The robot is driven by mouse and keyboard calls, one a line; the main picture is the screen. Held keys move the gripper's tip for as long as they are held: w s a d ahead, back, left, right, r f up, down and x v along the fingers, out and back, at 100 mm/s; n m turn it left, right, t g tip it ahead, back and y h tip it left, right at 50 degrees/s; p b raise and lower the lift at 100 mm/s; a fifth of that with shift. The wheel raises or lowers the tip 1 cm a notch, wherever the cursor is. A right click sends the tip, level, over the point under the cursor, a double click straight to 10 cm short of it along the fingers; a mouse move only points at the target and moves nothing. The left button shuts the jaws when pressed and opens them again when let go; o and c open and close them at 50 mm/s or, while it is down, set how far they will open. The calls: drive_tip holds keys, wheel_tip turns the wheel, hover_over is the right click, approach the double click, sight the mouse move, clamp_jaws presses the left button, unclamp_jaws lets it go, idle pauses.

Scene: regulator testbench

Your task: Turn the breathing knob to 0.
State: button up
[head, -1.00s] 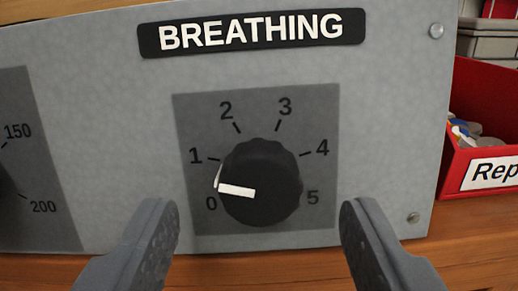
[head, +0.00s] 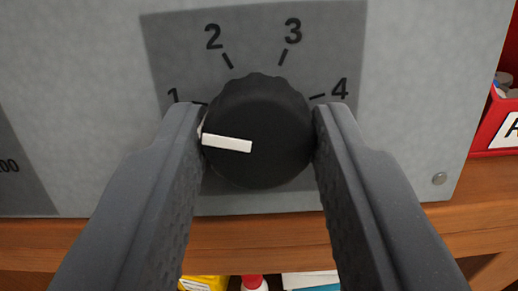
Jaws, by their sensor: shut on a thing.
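The breathing knob (head: 262,115) is a black, ridged round knob on a dark grey dial plate (head: 180,50). Its white pointer (head: 227,143) points left and slightly up, below the 1 mark. The numbers 1, 2, 3 and 4 show around it. The places where 0 and 5 are printed are hidden behind the fingers. My gripper (head: 258,135) is shut on the knob, with one finger at its left side and one at its right.
The light grey panel (head: 430,70) stands on a wooden shelf (head: 270,240). A screw (head: 439,179) sits at the panel's lower right. A red bin (head: 493,125) stands to the right. Several items lie below the shelf edge, partly cut off.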

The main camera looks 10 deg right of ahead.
drive_tip(key=n+y, duration=0.1)
drive_tip(key=n, duration=0.3)
drive_tip(key=shift+d+n, duration=0.15)
drive_tip(key=shift+n, duration=0.15)
drive_tip(key=n+y, duration=0.1)
drive_tip(key=n, duration=0.2)
drive_tip(key=n+b, duration=0.1)
drive_tip(key=n, duration=0.2)
drive_tip(key=shift+n+g+y, duration=0.3)
drive_tip(key=shift+n+y, duration=0.1)
drive_tip(key=o, duration=1)
drive_tip(key=s, duration=0.4)
drive_tip(key=s+p, duration=0.1)
drive_tip(key=s, duration=0.8)
drive_tip(key=shift+s+r+p, duration=0.3)
drive_tip(key=shift+s+r, duration=0.1)
